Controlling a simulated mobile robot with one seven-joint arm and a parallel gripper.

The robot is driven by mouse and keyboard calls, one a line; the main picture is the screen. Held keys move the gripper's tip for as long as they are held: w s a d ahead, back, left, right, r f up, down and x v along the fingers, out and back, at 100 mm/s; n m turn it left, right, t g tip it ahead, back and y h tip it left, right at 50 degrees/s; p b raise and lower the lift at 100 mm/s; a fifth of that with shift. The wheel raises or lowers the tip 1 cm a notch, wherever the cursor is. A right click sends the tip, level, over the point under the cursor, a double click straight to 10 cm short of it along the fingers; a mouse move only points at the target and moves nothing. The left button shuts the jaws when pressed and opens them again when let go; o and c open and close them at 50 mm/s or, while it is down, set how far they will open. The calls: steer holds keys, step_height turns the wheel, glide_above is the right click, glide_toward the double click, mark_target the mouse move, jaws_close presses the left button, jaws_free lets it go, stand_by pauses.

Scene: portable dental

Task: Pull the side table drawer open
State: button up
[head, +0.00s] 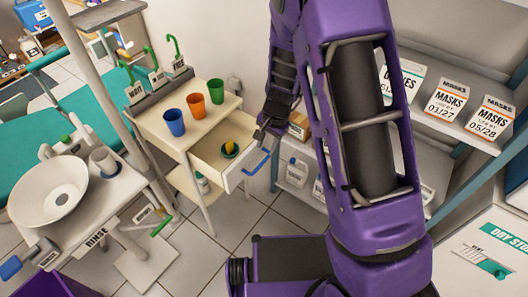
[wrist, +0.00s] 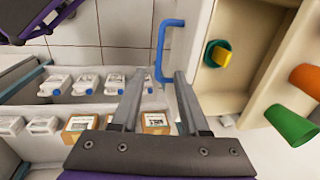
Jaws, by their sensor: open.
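The side table (head: 151,124) is cream-coloured and stands left of centre in the head view. Its drawer (head: 235,179) stands pulled out, with its inside showing. A green round item with a yellow top (head: 230,149) lies in the drawer and also shows in the wrist view (wrist: 219,54). The blue bar handle (head: 257,163) is on the drawer's front; in the wrist view the handle (wrist: 161,50) lies just beyond my fingertips. My gripper (head: 262,133) is above the drawer front, open and empty. In the wrist view its fingers (wrist: 158,76) are spread, and I cannot tell whether one touches the handle.
Blue (head: 174,122), orange (head: 196,106) and green (head: 217,91) cups stand on the tabletop. A shelf with boxes and white bottles (head: 296,172) is right of the drawer. A basin (head: 48,189) stands left. Tiled floor (head: 250,220) is clear in front.

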step_height(320, 180, up, 9)
steer(key=s+d+p, duration=0.1)
steer(key=shift+d+r+p, duration=0.15)
steer(key=shift+p, duration=0.15)
